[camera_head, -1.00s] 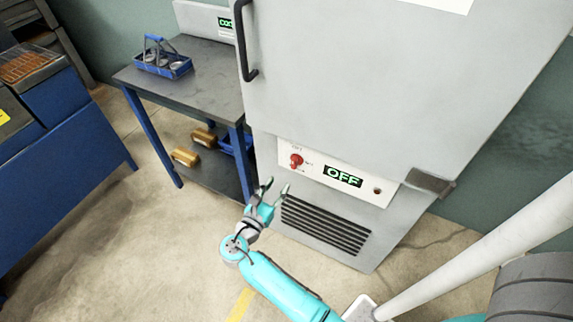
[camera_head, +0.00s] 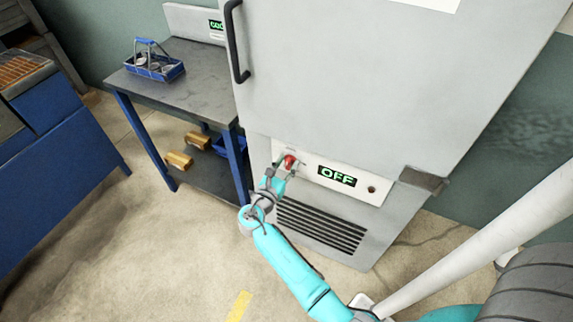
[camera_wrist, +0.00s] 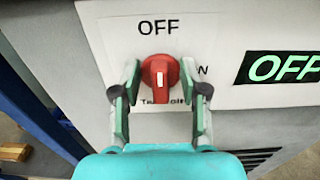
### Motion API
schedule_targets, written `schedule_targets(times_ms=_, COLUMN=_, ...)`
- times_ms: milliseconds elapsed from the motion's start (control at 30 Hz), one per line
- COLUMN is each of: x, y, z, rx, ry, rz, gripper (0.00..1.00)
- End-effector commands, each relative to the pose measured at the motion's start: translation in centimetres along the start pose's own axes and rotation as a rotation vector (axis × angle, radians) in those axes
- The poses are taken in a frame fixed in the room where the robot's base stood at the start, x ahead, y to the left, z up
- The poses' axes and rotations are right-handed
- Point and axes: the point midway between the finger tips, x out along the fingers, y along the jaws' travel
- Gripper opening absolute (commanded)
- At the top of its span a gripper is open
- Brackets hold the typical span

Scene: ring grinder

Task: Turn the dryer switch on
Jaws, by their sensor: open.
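The dryer switch is a red rotary knob (camera_wrist: 160,76) on a white panel of the grey dryer (camera_head: 340,80). In the wrist view its white mark points up toward the word OFF. The knob also shows in the head view (camera_head: 290,161), partly behind the fingers. The dryer's display (camera_head: 337,176) reads OFF in green. My gripper (camera_wrist: 160,90) is open, with one finger on each side of the knob. The left finger looks very near the knob; I cannot tell whether either finger touches it. Part of the lettering below and right of the knob is hidden.
A vent grille (camera_head: 320,227) lies below the panel. A dark table (camera_head: 185,98) with a blue carrier (camera_head: 155,66) on it stands left of the dryer. A blue bench (camera_head: 60,170) is at far left. The floor in front is clear.

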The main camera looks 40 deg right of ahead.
Motion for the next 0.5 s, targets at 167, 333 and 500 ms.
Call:
schedule_targets(times_ms=167, x=-0.03, y=0.0, z=-0.01, rx=0.0, ry=0.0, rz=0.0, gripper=0.26)
schedule_targets(times_ms=333, x=-0.04, y=0.0, z=0.0, rx=0.0, ry=0.0, rz=0.0, gripper=0.0)
schedule_targets(times_ms=500, x=-0.03, y=-0.01, z=0.0, rx=0.003, ry=0.0, rz=0.0, gripper=0.0)
